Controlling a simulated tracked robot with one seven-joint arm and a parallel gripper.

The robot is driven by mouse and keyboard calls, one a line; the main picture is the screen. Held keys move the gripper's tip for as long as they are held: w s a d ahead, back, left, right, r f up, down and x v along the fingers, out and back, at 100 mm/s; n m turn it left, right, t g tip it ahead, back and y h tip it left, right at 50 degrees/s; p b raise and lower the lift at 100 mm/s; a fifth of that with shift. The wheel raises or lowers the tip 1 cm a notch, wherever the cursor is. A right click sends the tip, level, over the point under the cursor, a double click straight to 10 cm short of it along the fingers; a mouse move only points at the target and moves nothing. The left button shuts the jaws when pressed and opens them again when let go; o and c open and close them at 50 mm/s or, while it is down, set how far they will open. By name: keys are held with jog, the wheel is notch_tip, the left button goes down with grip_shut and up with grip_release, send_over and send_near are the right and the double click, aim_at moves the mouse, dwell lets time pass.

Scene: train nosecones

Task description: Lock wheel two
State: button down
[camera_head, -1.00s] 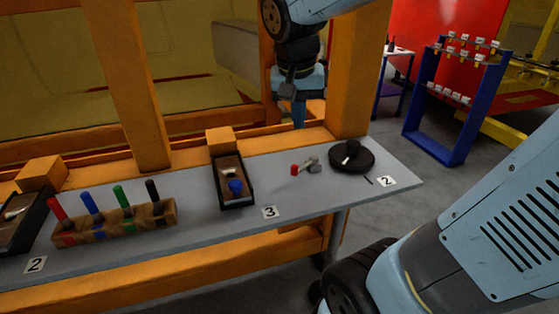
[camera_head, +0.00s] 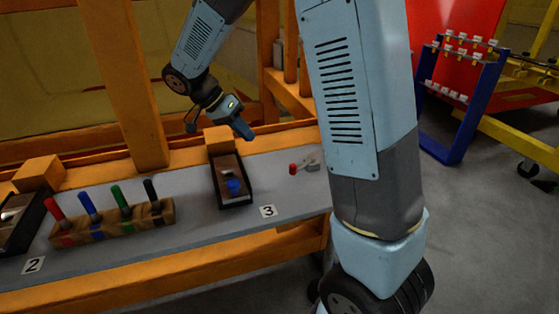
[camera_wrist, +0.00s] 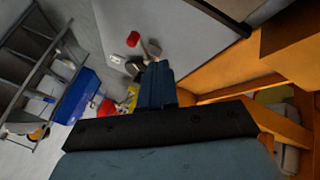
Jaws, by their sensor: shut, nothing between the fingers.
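My gripper (camera_head: 245,131) is shut and empty. It is in the air near the back edge of the grey table, by the black tray marked 3. Its shut fingers (camera_wrist: 157,85) also fill the middle of the wrist view. The black round wheel by the second label 2 is hidden behind my arm in the head view. In the wrist view a dark shape (camera_wrist: 135,66), perhaps part of the wheel, shows beside the fingers, near a white label (camera_wrist: 116,62). A small red-ended lever with a grey metal end (camera_head: 294,169) lies on the table; its red end (camera_wrist: 132,39) shows in the wrist view.
The black tray (camera_head: 247,195) holds a blue-knobbed part. A wooden block (camera_head: 115,222) with several coloured handles stands left of it. Orange posts (camera_head: 127,80) rise behind the table (camera_head: 190,240). A blue rack (camera_head: 442,140) stands at the right.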

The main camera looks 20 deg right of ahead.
jog(key=shift+f, duration=0.1)
dwell(0.3)
jog(key=x, duration=0.9)
jog(key=shift+d+f, duration=0.25)
jog(key=shift+f, duration=0.05)
jog(key=shift+s+d, duration=0.75)
jog(key=shift+s, duration=0.15)
jog(key=shift+s+d+f, duration=0.1)
jog(key=shift+s+d, duration=0.45)
jog(key=shift+s, duration=0.05)
jog(key=shift+a, duration=0.1)
